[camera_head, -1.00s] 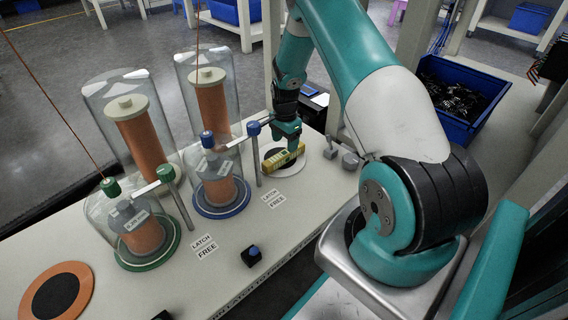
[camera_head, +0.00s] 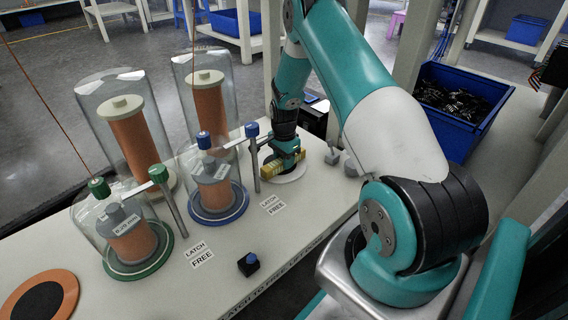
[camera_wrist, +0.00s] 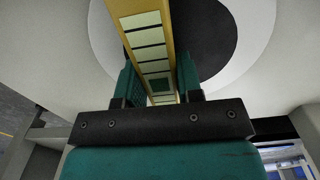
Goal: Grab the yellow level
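The yellow level (camera_head: 285,163) lies at the white disc with a dark centre on the bench in the head view. My gripper (camera_head: 285,152) is down at its middle, with the level between the fingers. In the wrist view the level (camera_wrist: 150,45) is a long yellow bar with pale panels. It runs from the top edge down between the two teal fingers of my gripper (camera_wrist: 160,80). The fingers sit close along both sides of it. I cannot tell whether they press on it or a small gap is left. The lower part of the level is hidden behind the black palm.
A blue-topped post (camera_head: 252,155) and a glass-covered orange cylinder with a blue base ring (camera_head: 218,207) stand left of the level. Small grey knobs (camera_head: 333,157) are to its right. A blue bin (camera_head: 462,105) of dark parts stands farther right. The front bench has free room.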

